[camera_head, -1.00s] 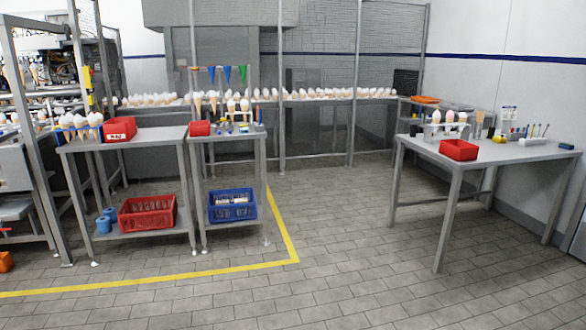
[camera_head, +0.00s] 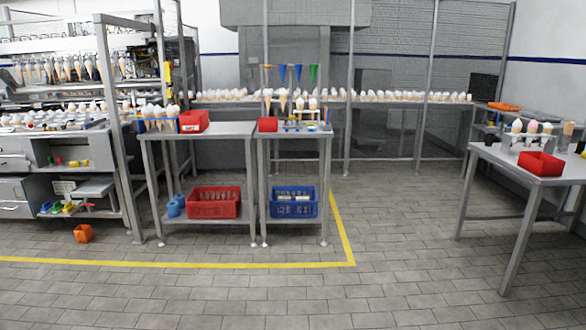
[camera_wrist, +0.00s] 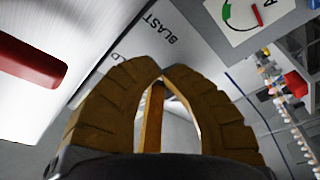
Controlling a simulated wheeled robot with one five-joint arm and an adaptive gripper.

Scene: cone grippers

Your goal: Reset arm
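My gripper (camera_wrist: 162,78) shows only in the wrist view. Its two ribbed yellow-brown fingers arch inward and their tips meet. A thin brown bar (camera_wrist: 153,118) shows in the gap between the fingers; I cannot tell whether it belongs to the gripper. I see nothing clearly held at the tips. Behind the fingers is a pale surface with dark lettering (camera_wrist: 158,44), seen tilted. A blurred dark red rounded thing (camera_wrist: 28,60) is at the left of that view. The arm does not show in the head view.
Two metal tables stand ahead, with a red basket (camera_head: 214,203) and a blue basket (camera_head: 293,203) on their lower shelves. A table with a red bin (camera_head: 540,164) is at the right. An orange bin (camera_head: 83,233) is on the floor. The tiled floor (camera_head: 400,270) in front is clear.

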